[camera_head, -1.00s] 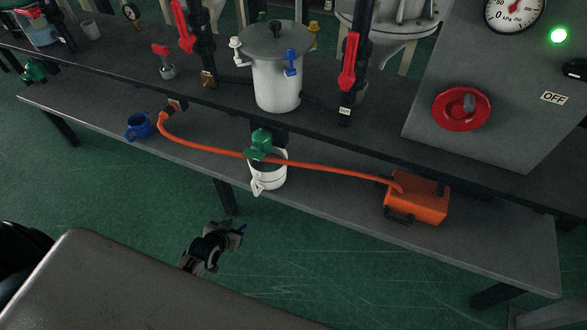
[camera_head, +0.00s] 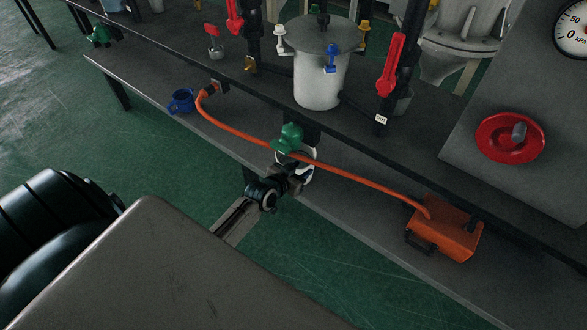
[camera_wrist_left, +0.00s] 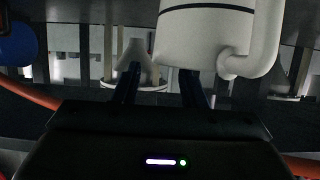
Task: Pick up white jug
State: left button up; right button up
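The white jug (camera_head: 309,172) stands on the lower shelf under a green valve (camera_head: 288,137). In the head view my left gripper (camera_head: 299,180) is right in front of it and hides most of it. In the left wrist view the jug (camera_wrist_left: 205,38) is large, with a dark band and its handle at the right. The two dark fingers of the left gripper (camera_wrist_left: 162,88) are spread apart with nothing between them. The right finger overlaps the jug's lower edge; contact cannot be told. My right gripper is not in view.
An orange hose (camera_head: 345,178) runs across by the jug to an orange box (camera_head: 446,232) on the lower shelf (camera_head: 345,219). The upper bench (camera_head: 262,88) overhangs behind, carrying a white pot (camera_head: 320,82).

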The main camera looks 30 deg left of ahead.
pick_arm(q)
jog(key=x, duration=0.2)
jog(key=shift+w+f, duration=0.25)
jog(key=shift+d, duration=0.1)
grip_shut()
jog(key=shift+s, duration=0.1)
dwell(1.0)
